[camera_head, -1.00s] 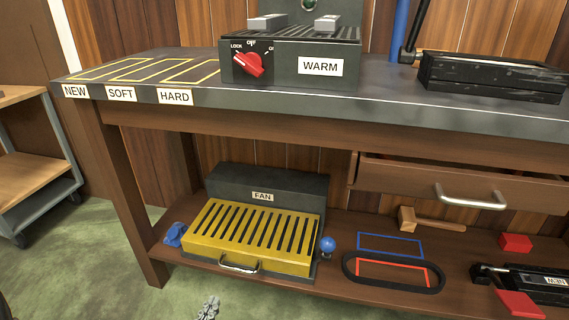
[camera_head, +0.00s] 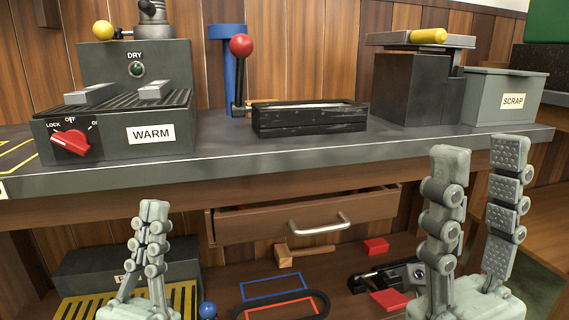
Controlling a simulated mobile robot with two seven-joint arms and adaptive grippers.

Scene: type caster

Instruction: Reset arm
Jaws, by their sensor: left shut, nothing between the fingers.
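My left gripper (camera_head: 153,215) is at the lower left of the head view, upright, with its fingers together and nothing between them. It shows in front of the dark box and yellow grille under the bench. My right gripper (camera_head: 480,165) is at the lower right, larger in view, with its two fingers spread apart and nothing between them. It shows in front of the bench's front edge. Neither gripper is seen touching anything.
The bench (camera_head: 310,158) carries a WARM unit (camera_head: 115,145) with a red knob (camera_head: 71,142), a black tray (camera_head: 310,120) and a SCRAP bin (camera_head: 503,99). A drawer (camera_head: 270,222) stands partly open. A mallet (camera_head: 284,256) and red blocks (camera_head: 376,246) lie on the lower shelf.

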